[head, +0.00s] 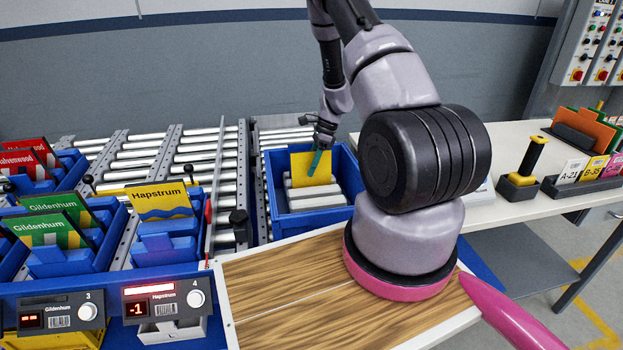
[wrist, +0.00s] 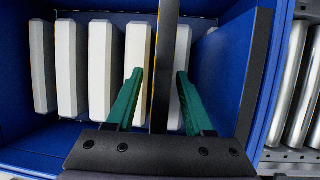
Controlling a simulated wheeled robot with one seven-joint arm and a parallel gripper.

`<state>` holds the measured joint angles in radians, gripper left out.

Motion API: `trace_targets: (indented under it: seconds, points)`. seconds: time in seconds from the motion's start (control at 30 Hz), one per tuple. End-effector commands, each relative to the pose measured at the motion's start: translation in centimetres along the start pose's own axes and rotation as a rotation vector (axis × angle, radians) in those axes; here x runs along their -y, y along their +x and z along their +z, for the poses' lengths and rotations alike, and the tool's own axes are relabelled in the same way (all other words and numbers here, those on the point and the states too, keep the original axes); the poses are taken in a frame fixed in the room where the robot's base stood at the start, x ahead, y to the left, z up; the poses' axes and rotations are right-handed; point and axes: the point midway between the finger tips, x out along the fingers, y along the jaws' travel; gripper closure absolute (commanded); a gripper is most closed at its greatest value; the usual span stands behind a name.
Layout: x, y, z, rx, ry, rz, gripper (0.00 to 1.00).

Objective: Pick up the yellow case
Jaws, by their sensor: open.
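A plain yellow case (head: 309,169) stands upright in a blue crate (head: 275,205), among white slotted dividers. My gripper (head: 317,162) is over the crate at the case, its green fingers pointing down. In the wrist view the case shows nearly edge-on as a dark strip with a thin yellow side (wrist: 154,70). The open green fingers (wrist: 160,74) lie one on each side of it, with a gap showing on both sides. The lower part of the case between the dividers is hidden.
White dividers (wrist: 67,70) stand close beside the fingers, and the crate walls surround them. Another yellow case, marked Hapstrum (head: 160,201), stands in a blue bin at left. A wooden board (head: 290,290) in front is bare. Metal rollers (head: 140,157) lie left of the crate.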

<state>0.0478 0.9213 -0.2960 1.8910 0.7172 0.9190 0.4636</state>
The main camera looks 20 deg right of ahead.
Motion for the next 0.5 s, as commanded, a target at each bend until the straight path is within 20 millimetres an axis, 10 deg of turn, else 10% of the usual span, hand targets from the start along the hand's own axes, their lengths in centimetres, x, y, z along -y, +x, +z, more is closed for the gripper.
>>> trace_targets:
  seconds: [0.43, 0.5]
  points:
    - [0.04, 0.25, -0.11, 0.000, 0.000, 0.000, 0.47]
    - [0.04, 0.24, -0.12, 0.000, 0.000, 0.000, 0.74]
